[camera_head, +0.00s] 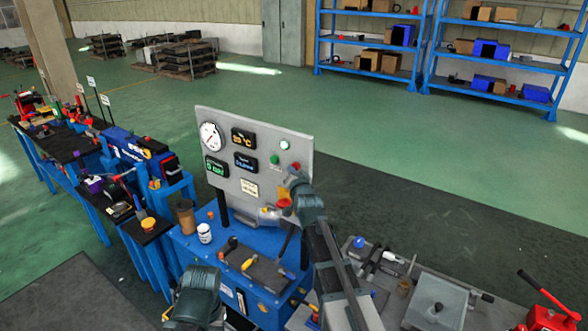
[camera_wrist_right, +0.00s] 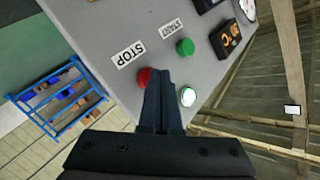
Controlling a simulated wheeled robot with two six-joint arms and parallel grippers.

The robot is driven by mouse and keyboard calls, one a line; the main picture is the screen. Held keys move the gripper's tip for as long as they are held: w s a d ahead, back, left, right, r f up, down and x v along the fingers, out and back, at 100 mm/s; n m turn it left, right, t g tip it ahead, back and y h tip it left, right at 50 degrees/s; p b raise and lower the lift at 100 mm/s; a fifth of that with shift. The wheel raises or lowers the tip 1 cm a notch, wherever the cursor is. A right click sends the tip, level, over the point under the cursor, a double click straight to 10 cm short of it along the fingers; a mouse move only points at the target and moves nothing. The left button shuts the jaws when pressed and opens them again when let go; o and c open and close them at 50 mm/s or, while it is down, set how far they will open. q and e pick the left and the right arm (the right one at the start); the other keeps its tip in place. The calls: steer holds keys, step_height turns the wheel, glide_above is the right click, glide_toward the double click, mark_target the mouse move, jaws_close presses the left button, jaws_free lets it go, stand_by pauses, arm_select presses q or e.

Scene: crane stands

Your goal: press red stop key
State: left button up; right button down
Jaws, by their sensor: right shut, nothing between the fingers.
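The red stop key (camera_wrist_right: 145,76) is a round red button under the STOP label (camera_wrist_right: 128,54) on a grey panel (camera_head: 232,121). In the right wrist view it is partly hidden behind the fingers. In the head view its red edge (camera_head: 296,166) shows just above my right gripper (camera_head: 291,178). My right gripper is shut and empty, its fingertips (camera_wrist_right: 157,76) right at the key; whether they touch it I cannot tell. The green start button (camera_wrist_right: 185,46) sits beside the key. My left gripper's fingers do not show.
A lit round lamp (camera_wrist_right: 188,96) sits near the fingertips. The panel also carries a gauge (camera_head: 210,136) and displays (camera_head: 243,138). A blue bench (camera_head: 200,243) with tools stands below it. A red tool (camera_head: 550,310) stands at the right. Floor behind the panel is clear.

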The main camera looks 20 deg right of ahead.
steer(key=shift+w+d, duration=0.15)
steer(key=shift+d, duration=0.05)
stand_by(0.5)
steer(key=shift+s+a, duration=0.6)
steer(key=shift+a, duration=0.15)
steer(key=shift+s+a, duration=0.8)
steer(key=shift+a, duration=0.2)
steer(key=shift+s+a, duration=0.75)
steer(key=shift+a, duration=0.25)
